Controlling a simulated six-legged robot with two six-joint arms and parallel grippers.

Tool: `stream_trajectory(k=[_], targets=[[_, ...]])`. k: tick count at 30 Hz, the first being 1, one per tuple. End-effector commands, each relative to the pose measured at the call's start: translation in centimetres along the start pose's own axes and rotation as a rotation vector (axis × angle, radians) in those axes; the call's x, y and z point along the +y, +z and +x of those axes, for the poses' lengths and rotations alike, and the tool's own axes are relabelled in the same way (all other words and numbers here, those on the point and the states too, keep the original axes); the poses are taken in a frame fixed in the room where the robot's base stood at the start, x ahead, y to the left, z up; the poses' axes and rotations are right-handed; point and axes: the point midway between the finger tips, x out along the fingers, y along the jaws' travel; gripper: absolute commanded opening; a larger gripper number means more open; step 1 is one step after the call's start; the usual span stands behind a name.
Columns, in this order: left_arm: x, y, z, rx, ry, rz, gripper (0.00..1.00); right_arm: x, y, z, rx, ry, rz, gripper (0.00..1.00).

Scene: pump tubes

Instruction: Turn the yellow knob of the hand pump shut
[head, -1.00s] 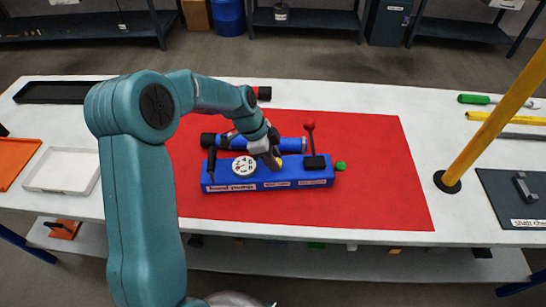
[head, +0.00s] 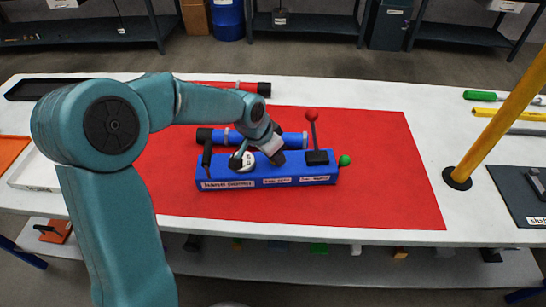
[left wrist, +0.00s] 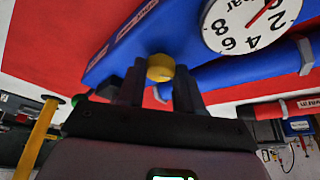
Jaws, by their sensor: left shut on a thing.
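The blue hand pump (head: 215,176) lies on the red mat, with its round white pressure gauge (head: 248,160) on top. In the left wrist view the yellow knob (left wrist: 160,68) sits between the dark fingers of my left gripper (left wrist: 158,82), which is shut on it. In the head view my left gripper (head: 278,157) reaches down to the top of the pump beside the gauge, and the knob is hidden there. The gauge (left wrist: 248,22) also shows in the left wrist view, partly cut off by the frame. My right gripper is not in view.
A red-knobbed lever (head: 312,115) and a green ball (head: 344,160) are at the pump's right end. A blue tube (head: 292,139) lies behind the pump. A yellow post (head: 500,115) stands at the right. The red mat (head: 390,185) is clear right of the pump.

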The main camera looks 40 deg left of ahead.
Motion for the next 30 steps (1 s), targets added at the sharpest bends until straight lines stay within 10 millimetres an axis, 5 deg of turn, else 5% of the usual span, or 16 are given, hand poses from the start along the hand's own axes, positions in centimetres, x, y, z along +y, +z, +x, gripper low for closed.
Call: stream_trajectory(k=[12,30], targets=[[0.2,0.0,0.2,0.004,-0.103,-0.245,0.05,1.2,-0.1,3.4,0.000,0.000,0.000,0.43],[0.2,-0.1,-0.1,0.001,-0.132,-0.322,0.05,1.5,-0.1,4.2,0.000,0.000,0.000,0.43]])
